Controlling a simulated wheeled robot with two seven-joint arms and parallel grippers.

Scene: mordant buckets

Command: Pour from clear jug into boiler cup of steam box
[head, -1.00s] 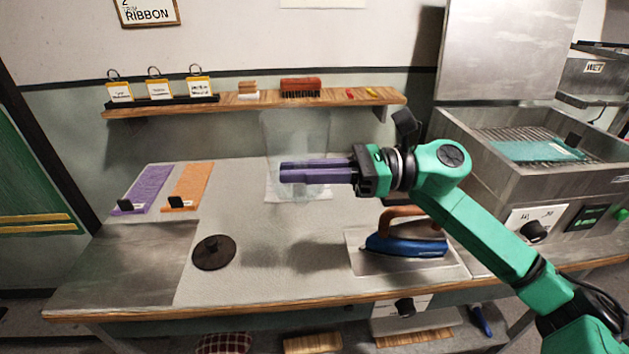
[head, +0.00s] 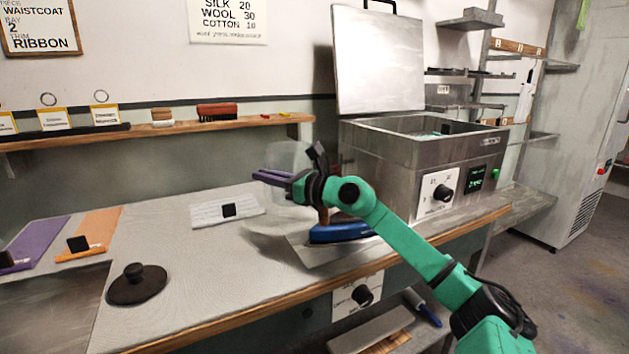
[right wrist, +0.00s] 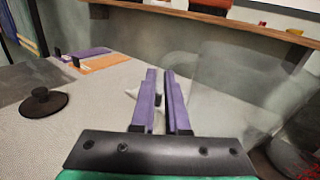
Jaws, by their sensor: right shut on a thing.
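My right gripper (head: 272,178) has purple fingers and is shut on the clear jug (head: 288,157). It holds the jug above the table, behind the blue iron. The jug is see-through and faint, and looks about upright; I cannot tell how full it is. In the right wrist view the jug (right wrist: 225,85) fills the area right of the gripper (right wrist: 160,75). The steam box (head: 385,157) is a grey metal box to the right of the jug, with its lid raised. I cannot make out the boiler cup. My left gripper is out of view.
The blue iron (head: 340,232) rests on a metal plate below my right gripper. A dark round lid (head: 137,285) lies at the table's left. A shelf (head: 180,132) runs along the wall. The white cloth (head: 205,214) lies on the table. The middle front is clear.

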